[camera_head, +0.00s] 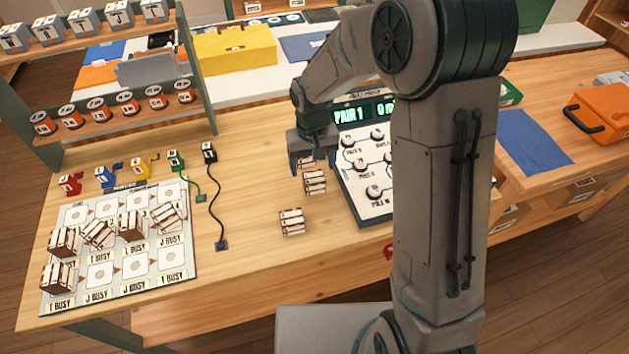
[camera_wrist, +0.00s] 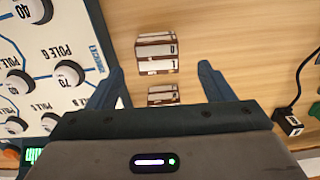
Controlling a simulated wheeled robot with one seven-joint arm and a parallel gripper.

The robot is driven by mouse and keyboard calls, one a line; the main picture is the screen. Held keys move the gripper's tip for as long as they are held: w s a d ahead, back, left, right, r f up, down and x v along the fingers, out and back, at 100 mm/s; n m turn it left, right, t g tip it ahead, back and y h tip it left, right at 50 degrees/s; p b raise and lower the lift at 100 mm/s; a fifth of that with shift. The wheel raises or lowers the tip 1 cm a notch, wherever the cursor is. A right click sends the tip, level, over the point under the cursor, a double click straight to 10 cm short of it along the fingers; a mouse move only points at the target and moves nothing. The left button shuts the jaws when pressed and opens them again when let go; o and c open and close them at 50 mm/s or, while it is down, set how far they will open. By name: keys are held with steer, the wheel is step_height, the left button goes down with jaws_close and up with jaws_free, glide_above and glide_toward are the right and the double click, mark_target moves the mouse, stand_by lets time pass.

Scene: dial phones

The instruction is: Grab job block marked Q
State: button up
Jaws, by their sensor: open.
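My gripper (camera_head: 305,163) is open and empty, pointing down over the table beside the dial panel. In the wrist view its two fingers (camera_wrist: 160,70) are spread apart. Small white and brown job blocks lie below: one block (camera_wrist: 157,53) shows just ahead of the fingertips, and another (camera_wrist: 163,95) lies between the fingers, partly hidden by the gripper body. In the head view, one block (camera_head: 307,164) is right at the fingers, a second (camera_head: 315,182) is just in front, and a third (camera_head: 291,222) is nearer. Their letters are too small to read, so I cannot tell which is Q.
The dial panel (camera_head: 362,170) with a lit "PAIR 1" display stands close to the gripper's right. A marked board (camera_head: 80,215) with several blocks lies at left, near plugs and a black cable (camera_head: 213,205). The table between the board and the loose blocks is mostly clear.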

mark_target(314, 176)
steer(key=shift+d+f+p, duration=0.15)
steer(key=shift+f+p, duration=0.3)
steer(key=shift+f, duration=2.75)
steer(key=c, duration=1.1)
